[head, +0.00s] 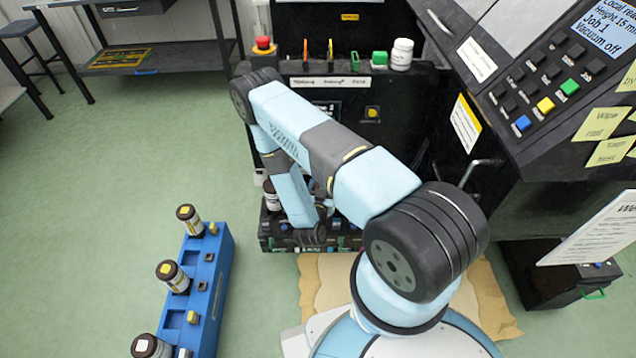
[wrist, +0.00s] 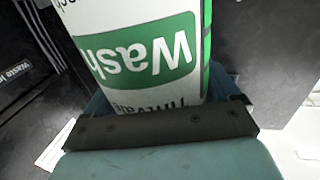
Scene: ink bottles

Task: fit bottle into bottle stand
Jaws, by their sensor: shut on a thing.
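A white bottle with a green "Wash" label (wrist: 140,50) fills the upper middle of the wrist view, its print upside down there. My gripper (wrist: 160,112) is shut on it; a dark jaw plate crosses in front of the bottle's lower part in that view. In the head view my arm reaches to the black machine, and its far end hides my gripper and the held bottle. A low dark rack with bottles (head: 278,243) stands at the machine's foot, partly behind my arm. I cannot tell whether it is the bottle stand, or whether the held bottle touches anything.
A blue rack (head: 213,300) with several brown bottles stands on the floor at left. A control panel (head: 548,85) overhangs at right.

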